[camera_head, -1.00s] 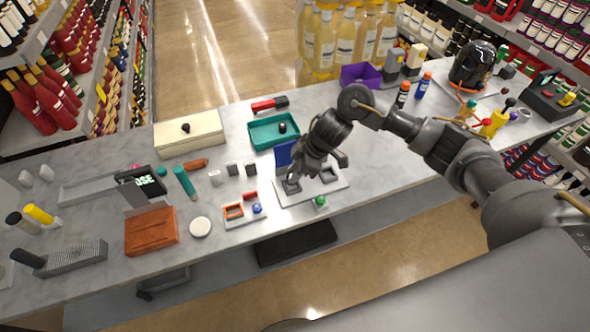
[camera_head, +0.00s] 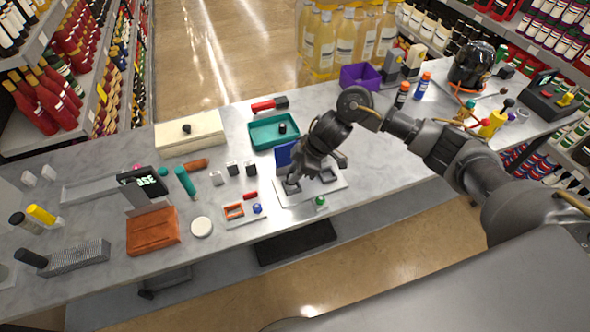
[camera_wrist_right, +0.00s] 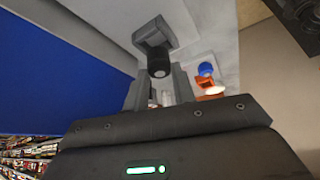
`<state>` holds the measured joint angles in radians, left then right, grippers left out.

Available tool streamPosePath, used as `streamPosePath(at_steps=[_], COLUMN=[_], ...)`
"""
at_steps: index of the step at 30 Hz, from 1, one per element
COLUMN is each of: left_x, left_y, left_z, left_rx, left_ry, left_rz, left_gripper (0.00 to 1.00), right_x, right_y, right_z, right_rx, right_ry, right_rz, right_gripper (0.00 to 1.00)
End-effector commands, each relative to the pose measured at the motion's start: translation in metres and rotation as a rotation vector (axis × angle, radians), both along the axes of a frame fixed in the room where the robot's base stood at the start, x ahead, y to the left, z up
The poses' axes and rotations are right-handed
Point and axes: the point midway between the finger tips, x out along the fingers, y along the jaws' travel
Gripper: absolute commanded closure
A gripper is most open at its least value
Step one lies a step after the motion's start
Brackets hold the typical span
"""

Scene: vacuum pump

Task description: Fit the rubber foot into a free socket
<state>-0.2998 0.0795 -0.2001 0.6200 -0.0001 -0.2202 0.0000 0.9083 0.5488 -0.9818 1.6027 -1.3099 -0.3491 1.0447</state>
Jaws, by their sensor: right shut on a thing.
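My right gripper (camera_head: 293,178) is over the left part of a pale plate (camera_head: 338,184) on the counter. In the right wrist view, its two fingers (camera_wrist_right: 160,88) are shut on a black, round rubber foot (camera_wrist_right: 160,65). A grey square socket (camera_wrist_right: 156,32) lies right at the foot's far end; I cannot tell whether the foot touches it or sits inside it. Another grey socket (camera_head: 328,175) shows on the plate's right part. The foot is hidden behind the fingers in the head view. My left gripper is not in view.
A blue panel (camera_head: 284,154) stands behind the plate and fills the wrist view's left side (camera_wrist_right: 60,75). A green knob (camera_head: 320,201) is at the plate's front edge.

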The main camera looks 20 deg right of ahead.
Motion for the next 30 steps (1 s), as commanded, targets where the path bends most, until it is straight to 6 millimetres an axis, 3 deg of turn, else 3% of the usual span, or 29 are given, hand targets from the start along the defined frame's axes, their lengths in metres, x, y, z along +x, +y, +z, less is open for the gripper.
streamPosePath(at_steps=[30], left_x=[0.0], left_y=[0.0], left_z=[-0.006], left_rx=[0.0], left_ry=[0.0], left_rz=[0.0], left_gripper=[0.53], right_x=[0.0], right_y=[0.0], right_z=[-0.016], right_rx=[-0.001], right_ry=[0.001], right_rz=[0.0], right_gripper=[0.96])
